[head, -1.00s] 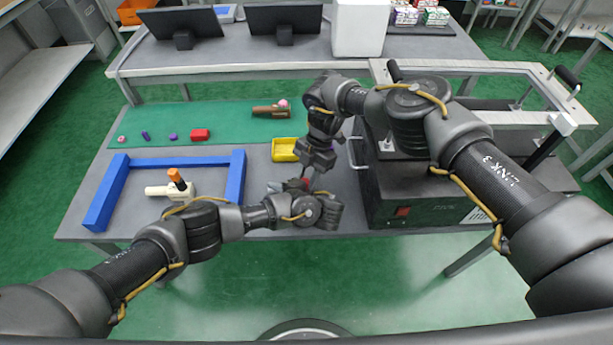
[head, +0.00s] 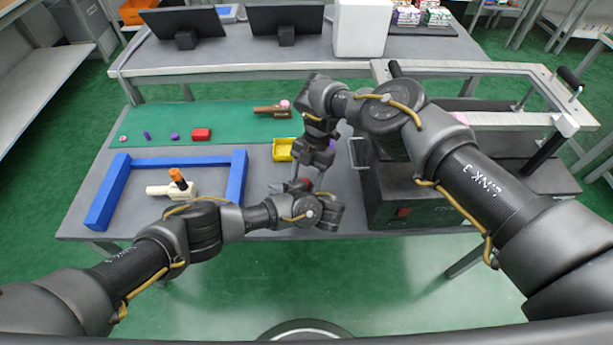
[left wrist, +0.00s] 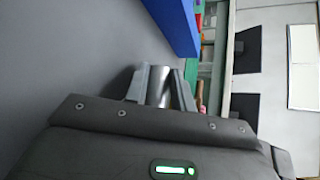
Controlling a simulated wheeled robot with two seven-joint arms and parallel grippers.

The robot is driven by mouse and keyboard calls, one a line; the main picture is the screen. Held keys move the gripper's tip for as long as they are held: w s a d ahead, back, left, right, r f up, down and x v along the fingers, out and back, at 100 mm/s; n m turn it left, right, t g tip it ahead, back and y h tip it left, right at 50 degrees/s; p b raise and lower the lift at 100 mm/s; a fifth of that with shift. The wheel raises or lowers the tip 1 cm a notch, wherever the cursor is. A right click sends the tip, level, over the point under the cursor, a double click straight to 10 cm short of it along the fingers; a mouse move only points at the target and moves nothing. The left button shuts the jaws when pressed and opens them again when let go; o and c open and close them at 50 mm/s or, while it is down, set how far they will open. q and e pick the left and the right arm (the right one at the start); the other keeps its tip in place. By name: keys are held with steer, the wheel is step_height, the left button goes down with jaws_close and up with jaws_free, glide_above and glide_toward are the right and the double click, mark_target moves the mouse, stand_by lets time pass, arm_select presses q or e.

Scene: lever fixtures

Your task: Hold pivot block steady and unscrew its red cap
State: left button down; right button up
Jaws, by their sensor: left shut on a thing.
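My left gripper (head: 287,187) is low over the front of the table and is shut on a grey metal cylindrical part, likely the pivot block (left wrist: 159,85), seen between its fingers in the left wrist view. A small dark red patch, possibly the red cap (head: 307,183), shows beside the left gripper in the head view; the wrist covers most of it. My right gripper (head: 321,178) points down from above, close to that red patch. Its fingertips are small and partly hidden, so I cannot tell whether they touch it or grip anything.
A yellow tray (head: 282,150) stands behind the grippers, partly covered. A blue frame (head: 238,178) and a cream part with an orange cap (head: 178,189) lie left. Small parts sit on the green mat (head: 230,118). A black machine box (head: 440,205) stands close on the right.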

mark_target(309, 181)
steer(key=shift+r, duration=1.5)
steer(key=m, duration=0.2)
steer(key=m+t+y, duration=0.1)
steer(key=m, duration=0.1)
steer(key=shift+s+d, duration=0.2)
steer(key=shift+d, duration=0.05)
steer(key=m, duration=0.2)
steer(key=m+t, duration=0.1)
steer(key=m, duration=0.1)
steer(key=shift+s+t+y, duration=0.1)
steer(key=shift+t+y, duration=0.2)
steer(key=shift+y, duration=0.1)
